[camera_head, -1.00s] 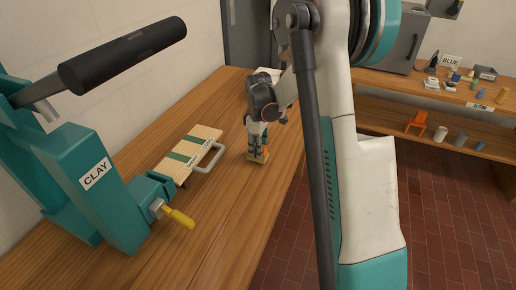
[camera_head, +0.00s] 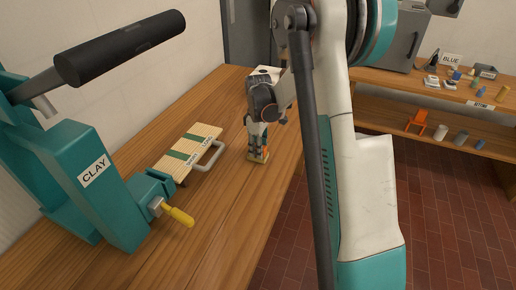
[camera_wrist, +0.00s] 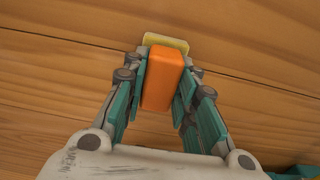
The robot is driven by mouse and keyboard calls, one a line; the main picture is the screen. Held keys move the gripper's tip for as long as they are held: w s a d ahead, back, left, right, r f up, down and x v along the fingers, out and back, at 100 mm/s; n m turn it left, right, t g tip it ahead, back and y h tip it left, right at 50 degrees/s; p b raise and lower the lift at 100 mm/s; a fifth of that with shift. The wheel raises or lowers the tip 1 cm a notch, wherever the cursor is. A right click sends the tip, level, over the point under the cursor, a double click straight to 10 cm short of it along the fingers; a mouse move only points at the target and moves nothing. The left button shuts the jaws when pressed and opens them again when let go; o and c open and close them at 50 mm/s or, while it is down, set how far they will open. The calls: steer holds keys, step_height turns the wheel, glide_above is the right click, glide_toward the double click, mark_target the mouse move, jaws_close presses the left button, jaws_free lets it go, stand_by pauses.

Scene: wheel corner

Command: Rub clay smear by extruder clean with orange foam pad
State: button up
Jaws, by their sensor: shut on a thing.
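My gripper (camera_wrist: 162,75) is shut on the orange foam pad (camera_wrist: 162,82), with its fingers on both sides of the orange block. A pale yellow slab (camera_wrist: 167,43) shows at the far end of the block. In the head view, my gripper (camera_head: 258,152) points down with the yellow edge at or just above the bench top; I cannot tell if it touches. The teal extruder (camera_head: 105,185), labelled CLAY, stands at the left with a black lever handle and a yellow-tipped part. I cannot make out a clay smear in either view.
A slatted board (camera_head: 189,148) with green strips and a grey handle lies on the wooden bench (camera_head: 225,215) between extruder and gripper. The near bench is clear. A shelf unit (camera_head: 455,90) with small items and an orange chair-shaped thing (camera_head: 417,121) stands at the right.

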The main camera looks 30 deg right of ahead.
steer(key=shift+w+d+r, duration=0.1)
steer(key=shift+w+d, duration=0.1)
steer(key=shift+d, duration=0.1)
steer(key=shift+s+a, duration=0.1)
steer(key=shift+a, duration=0.05)
steer(key=shift+s+a, duration=0.5)
steer(key=shift+a, duration=0.05)
stand_by(0.4)
steer(key=shift+w+d, duration=0.65)
steer(key=shift+d, duration=0.05)
steer(key=shift+s, duration=0.1)
steer(key=shift+s+a+f, duration=0.2)
steer(key=shift+s+a, duration=0.35)
steer(key=shift+a, duration=0.2)
